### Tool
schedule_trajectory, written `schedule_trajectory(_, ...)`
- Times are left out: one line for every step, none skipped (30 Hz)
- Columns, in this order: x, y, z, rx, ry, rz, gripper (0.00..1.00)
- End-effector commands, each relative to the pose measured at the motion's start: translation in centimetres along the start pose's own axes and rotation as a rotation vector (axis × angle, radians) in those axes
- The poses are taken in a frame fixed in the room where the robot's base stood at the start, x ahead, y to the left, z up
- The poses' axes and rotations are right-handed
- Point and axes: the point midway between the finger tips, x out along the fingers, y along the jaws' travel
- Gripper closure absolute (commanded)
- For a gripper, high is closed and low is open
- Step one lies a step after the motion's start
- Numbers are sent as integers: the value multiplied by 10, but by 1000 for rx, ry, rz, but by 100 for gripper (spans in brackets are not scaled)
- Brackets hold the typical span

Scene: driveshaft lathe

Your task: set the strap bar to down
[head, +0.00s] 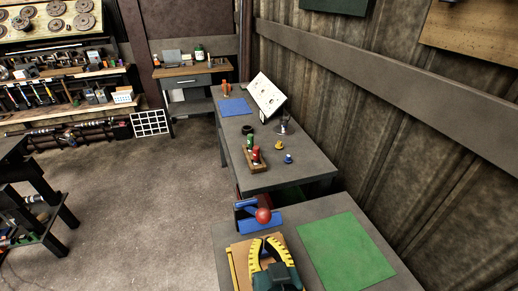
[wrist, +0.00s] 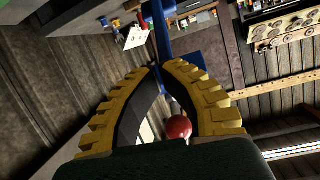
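A blue lever fixture (head: 272,224) with a red ball knob (head: 263,215) stands near the back left of the front bench; I take this lever for the strap bar. The red knob (wrist: 179,127) also shows in the wrist view through the gap between the fingers, with its thin rod and blue parts (wrist: 186,58) beyond. My gripper (head: 265,240) has yellow ribbed fingers just in front of the knob in the head view. The fingertips (wrist: 160,67) come close together in an arch, with nothing visibly clamped. Whether a finger touches the knob cannot be told.
A tan board (head: 242,261) lies under my gripper, and a green mat (head: 345,248) lies to its right. The bench behind holds red and green levers (head: 254,150), small knobs and a white panel (head: 268,93). A corrugated wall borders the right; open floor lies left.

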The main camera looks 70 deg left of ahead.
Motion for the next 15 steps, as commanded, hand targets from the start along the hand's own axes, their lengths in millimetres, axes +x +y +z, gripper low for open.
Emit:
schedule_trajectory(-13, 0, -31, 8, -23, 9, 100)
schedule_trajectory(-17, 1, -39, 11, -34, 14, 100)
schedule_trajectory(-23, 3, -49, 15, -46, 21, 100)
schedule_trajectory(-27, 4, -58, 17, -52, 27, 100)
schedule_trajectory(-31, 5, -67, 19, -57, 33, 100)
schedule_trajectory(-37, 7, -79, 23, -61, 42, 100)
schedule_trajectory(-41, 7, -89, 24, -61, 46, 100)
schedule_trajectory(-45, 7, -99, 25, -62, 50, 100)
schedule_trajectory(-50, 7, -111, 26, -61, 54, 100)
schedule_trajectory(-53, 7, -120, 26, -60, 56, 100)
schedule_trajectory(-56, 7, -126, 27, -59, 59, 100)
schedule_trajectory(-60, 7, -134, 27, -58, 62, 100)
schedule_trajectory(-62, 7, -138, 29, -59, 63, 100)
schedule_trajectory(-63, 7, -141, 30, -59, 64, 100)
schedule_trajectory(-64, 7, -143, 32, -59, 66, 100)
